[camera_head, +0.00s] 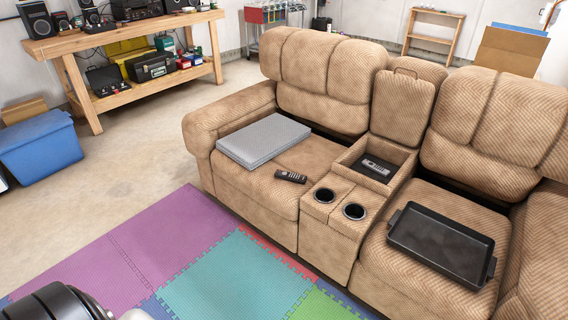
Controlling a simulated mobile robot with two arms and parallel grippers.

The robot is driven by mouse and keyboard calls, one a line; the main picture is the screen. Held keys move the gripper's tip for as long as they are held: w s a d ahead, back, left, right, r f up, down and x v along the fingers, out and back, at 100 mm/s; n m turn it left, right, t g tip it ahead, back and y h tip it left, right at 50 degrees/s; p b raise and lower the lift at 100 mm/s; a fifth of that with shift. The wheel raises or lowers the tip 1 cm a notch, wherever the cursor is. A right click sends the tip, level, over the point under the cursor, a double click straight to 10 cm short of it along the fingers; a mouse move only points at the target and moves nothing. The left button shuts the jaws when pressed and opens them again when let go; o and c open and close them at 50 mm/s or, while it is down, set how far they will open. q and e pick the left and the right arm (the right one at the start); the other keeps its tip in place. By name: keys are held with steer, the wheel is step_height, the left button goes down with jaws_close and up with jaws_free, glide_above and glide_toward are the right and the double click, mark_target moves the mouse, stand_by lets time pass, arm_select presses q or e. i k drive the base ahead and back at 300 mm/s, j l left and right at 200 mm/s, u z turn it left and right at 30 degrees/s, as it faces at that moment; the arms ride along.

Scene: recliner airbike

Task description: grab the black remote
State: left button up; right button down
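A small black remote (291,176) lies on the left seat of the tan recliner sofa (250,193), near the seat's right side and close to the console. A grey folded pad (262,140) lies behind and to the left of it on the same seat. A dark, remote-like object (377,167) lies inside the open console compartment between the seats. Part of my own body shows at the bottom left. Neither gripper is in view.
Two cup holders (339,203) sit at the console's front. A black tray (441,244) rests on the right seat. Coloured foam mats (225,262) cover the floor before the sofa. A wooden workbench (125,36) and blue bin (40,146) stand at left.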

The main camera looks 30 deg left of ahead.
mark_target(285, 175)
steer(key=u, duration=0.95)
steer(key=i+j, duration=0.1)
